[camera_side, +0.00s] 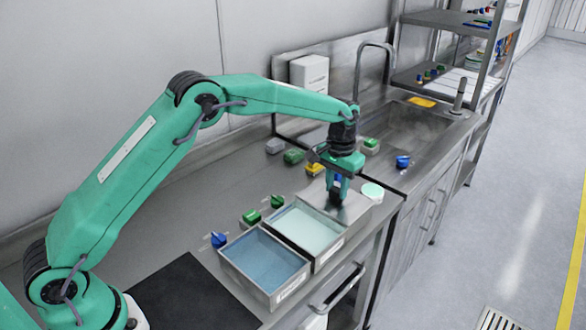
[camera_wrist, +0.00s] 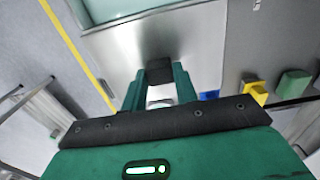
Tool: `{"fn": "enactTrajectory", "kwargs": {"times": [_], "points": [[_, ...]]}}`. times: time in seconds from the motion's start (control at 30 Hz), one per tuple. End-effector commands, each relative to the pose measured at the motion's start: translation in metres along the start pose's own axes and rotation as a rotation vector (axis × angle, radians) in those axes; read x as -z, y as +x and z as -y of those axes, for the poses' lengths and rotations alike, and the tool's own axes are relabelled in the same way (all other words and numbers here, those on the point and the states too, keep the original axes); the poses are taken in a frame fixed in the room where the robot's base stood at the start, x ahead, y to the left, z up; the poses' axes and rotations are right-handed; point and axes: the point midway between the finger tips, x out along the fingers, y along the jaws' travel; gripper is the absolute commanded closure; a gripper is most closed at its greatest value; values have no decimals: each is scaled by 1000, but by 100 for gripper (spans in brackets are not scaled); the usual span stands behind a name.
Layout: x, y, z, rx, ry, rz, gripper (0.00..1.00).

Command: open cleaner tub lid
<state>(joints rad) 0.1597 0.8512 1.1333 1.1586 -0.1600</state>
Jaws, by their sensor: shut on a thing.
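The cleaner tub's lid is a flat steel plate (camera_side: 352,208) beside the pale green open tub (camera_side: 308,228) in the side view. In the wrist view the steel lid (camera_wrist: 195,50) fills the upper middle. My gripper (camera_side: 337,188) points down over the lid. Its two green fingers (camera_wrist: 160,78) are shut on the lid's dark knob (camera_wrist: 160,67), which also shows in the side view (camera_side: 336,199). The lid looks roughly level. I cannot tell whether it rests on its tub or is slightly raised; the tub's walls are mostly hidden.
A tub of blue liquid (camera_side: 264,262) stands at the front left. A white-green round container (camera_side: 373,192) sits right of the lid. A sink (camera_side: 415,128) with a tall tap (camera_side: 374,45) is behind.

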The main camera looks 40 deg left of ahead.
Motion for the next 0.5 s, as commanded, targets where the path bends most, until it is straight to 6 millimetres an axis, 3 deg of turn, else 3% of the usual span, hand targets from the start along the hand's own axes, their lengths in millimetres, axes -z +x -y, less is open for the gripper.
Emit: {"fn": "enactTrajectory", "kwargs": {"times": [0.13, 0.17, 0.27, 0.5], "points": [[1, -2, -1, -1, 2, -7, 100], [1, -2, -1, -1, 2, -7, 69], [1, -2, -1, -1, 2, -6, 50], [0, -1, 0, -1, 1, -3, 49]]}}
